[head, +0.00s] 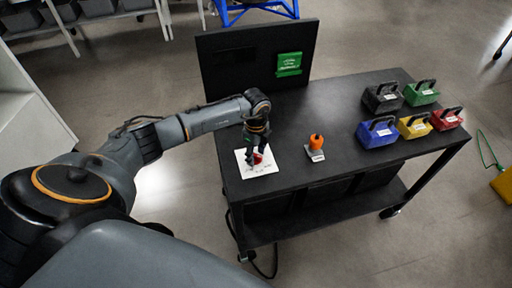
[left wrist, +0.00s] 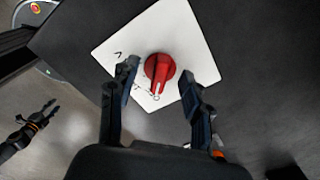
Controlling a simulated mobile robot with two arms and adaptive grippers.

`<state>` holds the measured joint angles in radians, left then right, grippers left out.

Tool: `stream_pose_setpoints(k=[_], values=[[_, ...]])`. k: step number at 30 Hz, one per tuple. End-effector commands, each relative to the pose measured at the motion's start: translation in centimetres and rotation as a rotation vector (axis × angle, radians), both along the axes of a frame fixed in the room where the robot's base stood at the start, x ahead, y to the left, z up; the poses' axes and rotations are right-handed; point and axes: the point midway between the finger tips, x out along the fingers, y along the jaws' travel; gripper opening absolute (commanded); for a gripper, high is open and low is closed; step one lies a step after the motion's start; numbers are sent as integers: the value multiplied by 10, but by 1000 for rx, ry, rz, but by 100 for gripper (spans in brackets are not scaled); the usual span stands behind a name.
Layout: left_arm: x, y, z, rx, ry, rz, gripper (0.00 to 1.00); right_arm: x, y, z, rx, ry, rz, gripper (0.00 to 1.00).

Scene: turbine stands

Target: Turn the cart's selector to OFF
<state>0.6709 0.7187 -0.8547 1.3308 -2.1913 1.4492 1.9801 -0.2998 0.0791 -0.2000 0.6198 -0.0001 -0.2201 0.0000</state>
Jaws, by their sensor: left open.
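The selector is a red rotary knob (left wrist: 159,70) on a white plate (left wrist: 196,62) with black markings; most of the lettering is too small to read. In the head view the knob (head: 257,158) and plate (head: 264,171) are at the left front corner of the black cart top (head: 340,95), the knob partly hidden by my gripper. My left gripper (head: 255,160) points down over the knob. In the left wrist view its two fingers (left wrist: 157,88) are open, one on each side of the knob, with gaps visible.
An orange knob on a grey base (head: 316,148) stands right of the plate. Several coloured blocks with black handles, including a blue one (head: 378,133), fill the cart's right side. A black upright panel (head: 228,72) with a green item (head: 289,64) rises at the back.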

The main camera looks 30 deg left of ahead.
Motion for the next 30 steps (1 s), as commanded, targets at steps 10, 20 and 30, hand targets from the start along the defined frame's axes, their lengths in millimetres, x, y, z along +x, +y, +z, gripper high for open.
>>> stream_pose_setpoints(k=[10,20,30], values=[[0,0,33,0,0,0,49,0,1,28,1,0,0,40],[0,0,43,0,0,0,49,0,1,36,1,0,0,40],[0,0,43,0,0,0,49,0,1,36,1,0,0,40]])
